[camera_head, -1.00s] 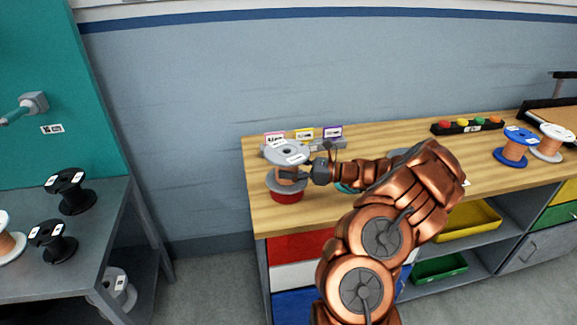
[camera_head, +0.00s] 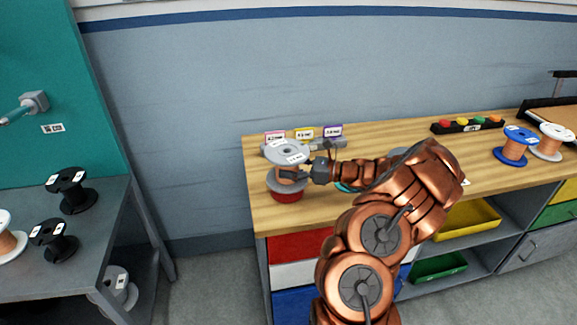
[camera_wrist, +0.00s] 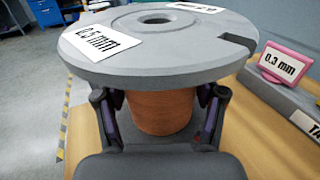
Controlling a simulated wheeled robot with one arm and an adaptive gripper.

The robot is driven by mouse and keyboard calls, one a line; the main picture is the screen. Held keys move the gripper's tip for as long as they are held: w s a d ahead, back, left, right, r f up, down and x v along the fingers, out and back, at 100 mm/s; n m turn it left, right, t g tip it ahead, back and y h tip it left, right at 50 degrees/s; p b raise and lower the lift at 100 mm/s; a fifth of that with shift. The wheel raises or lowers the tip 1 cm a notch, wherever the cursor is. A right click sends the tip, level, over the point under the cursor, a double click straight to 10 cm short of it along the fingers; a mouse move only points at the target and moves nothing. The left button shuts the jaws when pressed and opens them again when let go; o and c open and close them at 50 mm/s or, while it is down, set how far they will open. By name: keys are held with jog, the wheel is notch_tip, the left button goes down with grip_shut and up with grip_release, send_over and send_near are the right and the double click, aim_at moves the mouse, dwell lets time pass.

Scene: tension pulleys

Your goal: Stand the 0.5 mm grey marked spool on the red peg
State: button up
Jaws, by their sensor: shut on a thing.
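The grey spool (camera_head: 287,153) wound with copper wire stands upright at the left end of the wooden bench. Its top flange carries a label reading 0.5 mm, legible in the wrist view (camera_wrist: 159,45). My gripper (camera_head: 300,172) is shut on the spool's copper winding from the right, below the top flange; in the wrist view a finger shows on each side of the winding. A red base (camera_head: 287,196) shows directly under the spool's lower flange. The peg itself is hidden, and I cannot tell whether the lower flange touches the base.
Pink, yellow and purple label cards (camera_head: 304,134) stand on a grey bar behind the spool. A teal thing (camera_head: 346,187) is partly hidden by my arm. A blue-flanged spool (camera_head: 515,146) and a white one (camera_head: 552,142) stand far right. Black spools (camera_head: 70,190) are on the left table.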

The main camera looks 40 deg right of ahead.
jog(key=shift+f+b, duration=0.5)
jog(key=shift+f, duration=1.9)
dwell(1.0)
jog(key=o, duration=1.8)
jog(key=v, duration=1.1)
jog(key=shift+s+d, duration=0.35)
jog(key=shift+s, duration=0.05)
jog(key=shift+r, duration=0.1)
